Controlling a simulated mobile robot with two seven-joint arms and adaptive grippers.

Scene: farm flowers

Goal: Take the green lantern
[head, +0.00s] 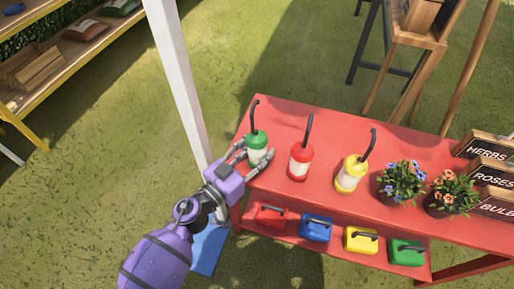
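The green lantern (257,141) has a green cap, a pale body and a dark upright handle. It stands at the left end of the red table (330,130). My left gripper (256,150) has one finger on each side of the lantern's body. I cannot tell whether the fingers press on it or leave a gap. The lantern's lower part is partly hidden by a finger. My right gripper is not in view.
A red lantern (301,162) and a yellow lantern (352,173) stand to the right on the table, then flower pots (402,182) and signs (488,150). Small coloured cans (316,229) sit on the lower shelf. A white post (180,75) rises close beside my gripper.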

